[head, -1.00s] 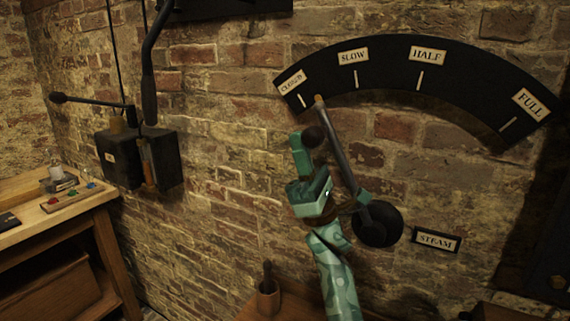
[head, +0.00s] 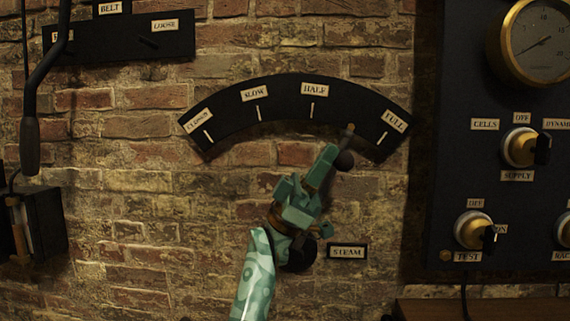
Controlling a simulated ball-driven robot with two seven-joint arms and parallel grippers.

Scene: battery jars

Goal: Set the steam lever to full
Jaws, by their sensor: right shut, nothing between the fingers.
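The steam lever, with its dark round knob (head: 345,161) and a pale tip (head: 350,130), leans right from a dark hub (head: 297,256) on the brick wall. Its tip points about midway between the HALF and FULL marks on the black curved scale (head: 235,117). The FULL label (head: 395,121) is at the scale's right end. My right gripper (head: 327,162) is shut and empty, at the left side of the lever just by the knob. It looks to be touching there, and it hides much of the lever's shaft. My left gripper is out of view.
A STEAM plate (head: 347,252) is right of the hub. A dark panel (head: 440,190) with a gauge and knobs stands further right. A black hanging handle (head: 30,145) and a dark box (head: 42,222) are at left. The wall between lever and panel is clear.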

